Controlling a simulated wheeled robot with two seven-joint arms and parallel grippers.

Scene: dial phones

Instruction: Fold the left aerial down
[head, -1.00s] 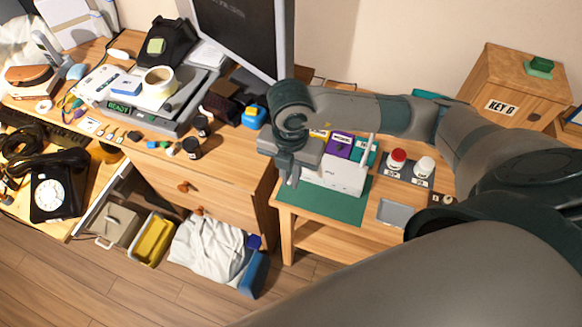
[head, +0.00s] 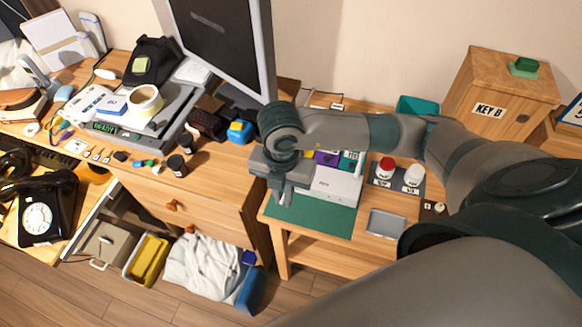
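The white router (head: 336,186) sits on a green mat (head: 318,217) on the small wooden table. My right gripper (head: 281,199) points down at the router's left end, over the mat. Its fingers are small and partly merged with the wrist, so I cannot tell whether they are open or shut, or touching anything. The left aerial is hidden behind my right gripper and wrist, so its angle does not show. My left gripper is out of view.
Red-topped (head: 385,168) and white-topped (head: 413,175) buttons stand right of the router, with a grey tray (head: 386,223) in front. A monitor (head: 222,45) rises behind on the left.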

